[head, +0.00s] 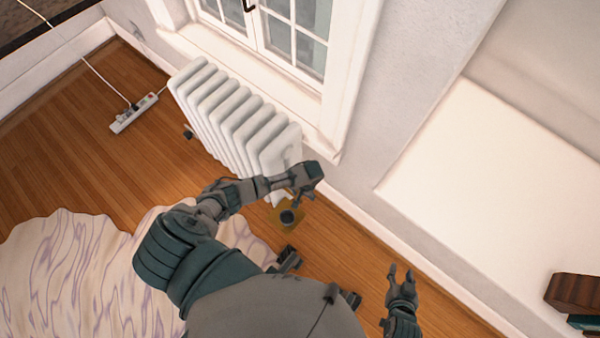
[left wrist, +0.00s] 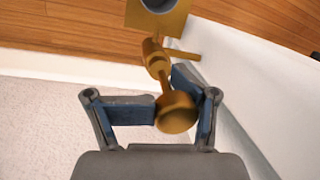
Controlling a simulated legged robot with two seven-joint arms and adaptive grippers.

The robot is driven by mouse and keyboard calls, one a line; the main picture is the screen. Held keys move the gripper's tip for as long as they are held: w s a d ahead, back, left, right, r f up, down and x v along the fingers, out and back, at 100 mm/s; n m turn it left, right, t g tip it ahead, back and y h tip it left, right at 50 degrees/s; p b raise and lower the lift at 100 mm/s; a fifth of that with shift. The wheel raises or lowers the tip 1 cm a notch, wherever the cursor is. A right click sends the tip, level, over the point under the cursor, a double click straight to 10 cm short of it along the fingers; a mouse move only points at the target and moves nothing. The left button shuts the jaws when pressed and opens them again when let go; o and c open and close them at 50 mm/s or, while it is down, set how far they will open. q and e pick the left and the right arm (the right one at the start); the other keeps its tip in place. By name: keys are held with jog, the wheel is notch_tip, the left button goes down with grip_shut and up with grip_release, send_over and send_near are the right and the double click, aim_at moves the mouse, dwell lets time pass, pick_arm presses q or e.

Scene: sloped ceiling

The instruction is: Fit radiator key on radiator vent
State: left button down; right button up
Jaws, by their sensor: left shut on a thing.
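My left gripper (left wrist: 166,108) is shut on the brass radiator key, whose round head (left wrist: 177,112) sits between its fingertips. A thin brass stem runs from the head to a thicker brass piece (left wrist: 153,50) with a short bar beside it. I cannot tell whether that piece belongs to the key or to the radiator vent. In the head view my left gripper (head: 306,182) is at the near end of the white radiator (head: 235,112) and hides the vent area. My right gripper (head: 401,276) is open and empty, away from the radiator.
A square brass plate with a dark round part (head: 285,215) lies below my left gripper; it also shows in the left wrist view (left wrist: 178,20). A power strip (head: 134,113) lies on the floor at left. A rug (head: 80,270) and window (head: 275,30) are nearby.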

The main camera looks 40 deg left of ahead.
jog(key=shift+d, duration=0.15)
pick_arm(q)
grip_release()
jog(key=shift+d+r, duration=0.1)
pick_arm(e)
jog(key=shift+w+f, duration=0.1)
